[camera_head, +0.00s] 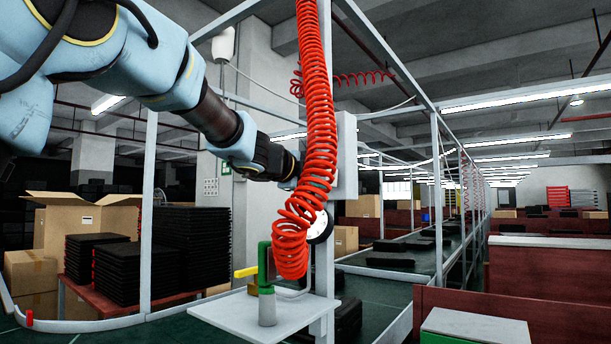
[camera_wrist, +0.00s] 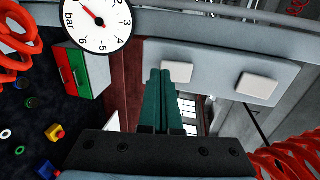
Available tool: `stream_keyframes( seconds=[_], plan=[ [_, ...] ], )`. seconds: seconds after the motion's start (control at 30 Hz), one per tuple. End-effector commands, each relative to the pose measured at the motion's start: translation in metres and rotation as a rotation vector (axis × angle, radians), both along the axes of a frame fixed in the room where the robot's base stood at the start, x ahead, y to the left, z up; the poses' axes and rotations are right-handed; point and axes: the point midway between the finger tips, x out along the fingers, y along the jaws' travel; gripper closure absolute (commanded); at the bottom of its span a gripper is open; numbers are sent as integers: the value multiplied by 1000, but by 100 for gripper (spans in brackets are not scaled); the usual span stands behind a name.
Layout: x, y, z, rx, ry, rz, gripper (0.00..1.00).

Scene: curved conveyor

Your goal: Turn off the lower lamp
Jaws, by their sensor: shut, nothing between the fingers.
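A grey panel (camera_wrist: 215,62) with two pale, square switch-like buttons shows in the wrist view. One button (camera_wrist: 177,72) is nearer the gauge and is the lower one; the other button (camera_wrist: 257,88) is farther right in this view. My gripper (camera_wrist: 160,75) is shut and empty, its dark green fingertips beside the lower button. I cannot tell whether they touch it. In the head view, the panel (camera_head: 347,155) is seen from its side, and my gripper is mostly hidden behind the red coiled hose (camera_head: 318,110). The buttons' on or off state is unclear.
A round pressure gauge (camera_wrist: 96,22) is close to the panel. Red coils hang on both sides in the wrist view. A white shelf (camera_head: 240,312) with a green and yellow valve (camera_head: 265,270) stands below. Conveyors, boxes and lit ceiling lamps (camera_head: 535,98) lie behind.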

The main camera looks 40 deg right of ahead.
Motion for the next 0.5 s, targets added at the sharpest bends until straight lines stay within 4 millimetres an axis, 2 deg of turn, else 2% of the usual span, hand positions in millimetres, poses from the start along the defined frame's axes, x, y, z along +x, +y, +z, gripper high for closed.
stream_keyframes(
  seconds=[0.2, 0.5],
  plan=[
    [4, -15, -2, -1, 1, 0, 100],
    [4, -16, -3, -1, 1, 0, 100]
  ],
)
